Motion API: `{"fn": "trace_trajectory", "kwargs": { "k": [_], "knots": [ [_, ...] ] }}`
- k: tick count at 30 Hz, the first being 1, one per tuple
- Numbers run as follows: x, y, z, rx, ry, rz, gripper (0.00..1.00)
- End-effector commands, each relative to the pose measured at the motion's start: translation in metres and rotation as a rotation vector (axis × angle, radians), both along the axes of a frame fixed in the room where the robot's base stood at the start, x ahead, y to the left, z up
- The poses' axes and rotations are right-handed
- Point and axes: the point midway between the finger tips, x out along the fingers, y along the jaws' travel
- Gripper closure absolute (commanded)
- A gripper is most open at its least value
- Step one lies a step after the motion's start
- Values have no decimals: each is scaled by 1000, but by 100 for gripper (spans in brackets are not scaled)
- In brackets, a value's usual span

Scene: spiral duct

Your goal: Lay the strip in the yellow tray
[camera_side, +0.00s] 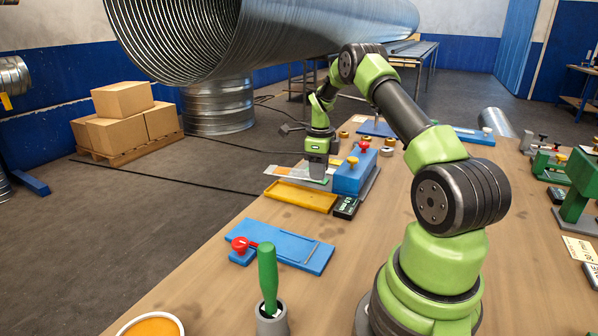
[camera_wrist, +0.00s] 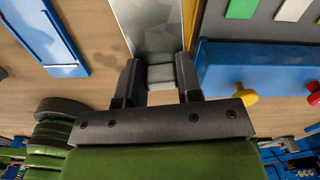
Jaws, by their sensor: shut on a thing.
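My gripper (camera_side: 318,170) is above the far side of the tray area and shut on the strip. In the wrist view, the fingers of my gripper (camera_wrist: 158,82) pinch the near end of the pale grey strip (camera_wrist: 155,24), which runs out of the top of the picture. The yellow tray (camera_side: 300,197) lies on the bench in front of my gripper in the side view. In the wrist view, a yellow edge of the tray (camera_wrist: 190,18) shows beside the strip. The strip hides what lies under it, and I cannot tell its height above the tray.
A blue block (camera_side: 352,178) with yellow and red knobs stands right of my gripper. A blue plate (camera_side: 285,246) with a red knob lies nearer the side camera. A green-handled tool (camera_side: 268,270) stands in a cup.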

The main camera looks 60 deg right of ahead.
Motion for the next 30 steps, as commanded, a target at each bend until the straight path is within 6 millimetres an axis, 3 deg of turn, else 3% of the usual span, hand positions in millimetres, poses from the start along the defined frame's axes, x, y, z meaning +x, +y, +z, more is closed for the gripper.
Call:
{"fn": "trace_trajectory", "kwargs": {
  "k": [7, 30],
  "knots": [
    [-10, -8, -2, 1, 0, -178, 86],
    [-10, -8, -70, 1, 0, -177, 86]
  ]
}}
